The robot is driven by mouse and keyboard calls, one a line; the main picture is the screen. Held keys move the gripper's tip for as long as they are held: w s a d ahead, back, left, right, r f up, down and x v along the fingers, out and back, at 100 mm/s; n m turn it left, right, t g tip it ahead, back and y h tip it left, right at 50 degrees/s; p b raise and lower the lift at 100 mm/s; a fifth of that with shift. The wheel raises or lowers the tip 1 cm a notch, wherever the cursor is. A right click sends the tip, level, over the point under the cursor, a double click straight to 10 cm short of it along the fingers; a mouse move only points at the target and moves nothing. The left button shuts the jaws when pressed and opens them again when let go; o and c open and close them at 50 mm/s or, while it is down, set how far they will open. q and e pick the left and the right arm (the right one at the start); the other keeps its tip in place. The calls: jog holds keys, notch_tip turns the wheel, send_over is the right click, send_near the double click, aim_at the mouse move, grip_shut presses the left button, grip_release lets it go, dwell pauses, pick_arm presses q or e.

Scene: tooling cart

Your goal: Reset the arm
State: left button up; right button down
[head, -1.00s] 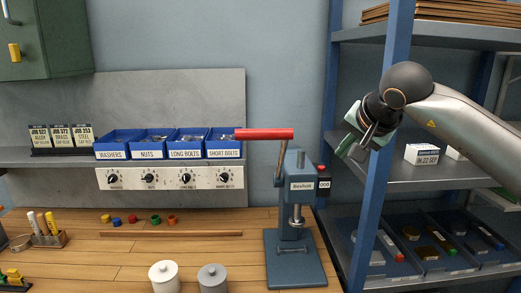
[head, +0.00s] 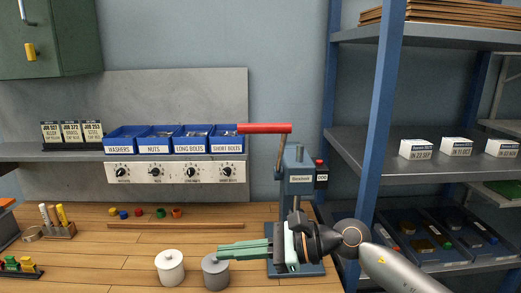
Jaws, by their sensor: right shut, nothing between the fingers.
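My right gripper (head: 220,250) reaches in from the lower right, low over the bench, its green fingers pointing left and close together with nothing between them. It is in front of the press (head: 298,190), a blue-grey arbor press whose lever has a red handle (head: 264,128) sticking out level to the left. The gripper body hides part of the press base. The fingertips show just above the grey lidded pot (head: 215,274); I cannot tell whether they touch it. My left gripper is not in view.
A white lidded pot (head: 170,270) stands left of the grey one. Blue bins (head: 175,146) sit on the shelf above a panel of knobs (head: 178,173). A blue rack post (head: 384,120) and shelves with white boxes (head: 418,149) stand at right. The bench's left middle (head: 110,255) is mostly clear.

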jog(key=s+d+f+n+t+h, duration=0.15)
jog(key=d+f+n+t, duration=0.35)
jog(key=n, duration=0.6)
jog(key=d+f+n+t+h, duration=0.3)
jog(key=f+n+t, duration=0.2)
jog(key=f+n, duration=0.4)
jog(key=s+d+f+n+t+h, duration=0.15)
jog(key=d+f+n+t, duration=0.35)
jog(key=n, duration=0.7)
jog(key=s+d+f+m+g+h, duration=0.3)
jog(key=s+d+f+m, duration=0.1)
jog(key=s+f+m, duration=0.3)
jog(key=s+d+f+m+g+h, duration=0.3)
jog(key=s+f+m, duration=0.4)
jog(key=s+f, duration=0.4)
notch_tip(320, 180, down, 2)
jog(key=shift+s+d+f+g+h, duration=0.25)
jog(key=shift+d+g+h, duration=0.15)
jog(key=shift+d+g, duration=0.5)
